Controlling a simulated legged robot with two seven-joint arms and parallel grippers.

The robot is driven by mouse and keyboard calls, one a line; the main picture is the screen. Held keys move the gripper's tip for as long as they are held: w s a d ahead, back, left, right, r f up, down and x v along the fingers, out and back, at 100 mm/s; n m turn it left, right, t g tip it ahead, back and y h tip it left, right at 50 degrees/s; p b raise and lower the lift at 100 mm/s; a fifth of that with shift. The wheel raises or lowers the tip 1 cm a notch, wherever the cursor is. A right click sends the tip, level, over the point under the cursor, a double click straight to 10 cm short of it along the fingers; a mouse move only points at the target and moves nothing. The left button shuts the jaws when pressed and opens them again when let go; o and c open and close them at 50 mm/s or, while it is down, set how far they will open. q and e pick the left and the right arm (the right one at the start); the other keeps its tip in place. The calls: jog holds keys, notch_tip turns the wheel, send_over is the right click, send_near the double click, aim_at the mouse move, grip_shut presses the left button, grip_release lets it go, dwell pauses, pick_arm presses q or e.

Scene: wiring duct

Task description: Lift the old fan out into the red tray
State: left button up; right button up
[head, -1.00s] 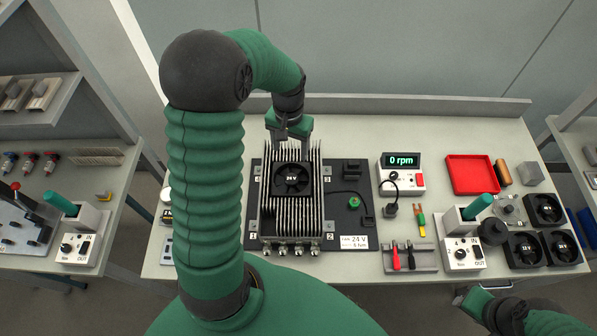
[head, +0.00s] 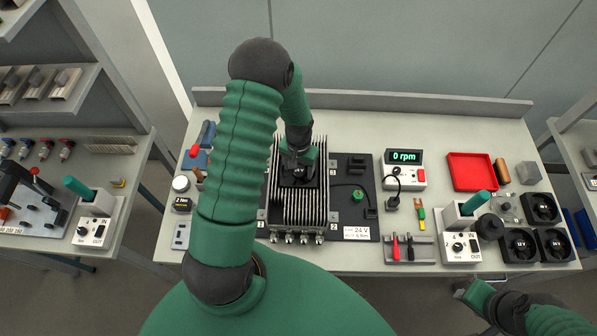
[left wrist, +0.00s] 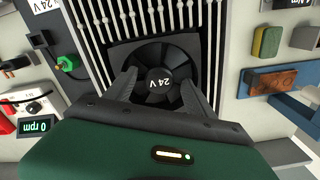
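The old fan is black with a "24 V" hub and sits in the finned metal heat sink (head: 308,207) on the dark board. In the left wrist view the fan (left wrist: 160,72) lies under my left gripper (left wrist: 162,92). Its two fingers are spread on either side of the hub, and whether they touch the fan is unclear. In the head view my left gripper (head: 299,170) covers most of the fan. The red tray (head: 472,172) is empty at the back right of the bench. My right gripper (head: 468,289) is at the lower right, off the bench's front edge, its fingers apart.
An rpm meter reading 0 (head: 404,170) stands between the heat sink and the tray. Several black fans (head: 541,208) sit at the right end. A low ledge runs along the back.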

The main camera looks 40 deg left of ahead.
aim_at(299, 169)
pick_arm(q)
jog(key=shift+w+d, duration=0.1)
jog(key=shift+w, duration=0.1)
jog(key=c, duration=1.1)
jog(key=shift+s, duration=0.1)
jog(key=shift+c, duration=0.2)
jog(key=shift+a, duration=0.2)
jog(key=shift+r, duration=0.35)
notch_tip(299, 169, up, 9)
jog(key=b, duration=0.2)
jog(key=shift+d+r+b, duration=0.15)
jog(key=shift+b, duration=0.15)
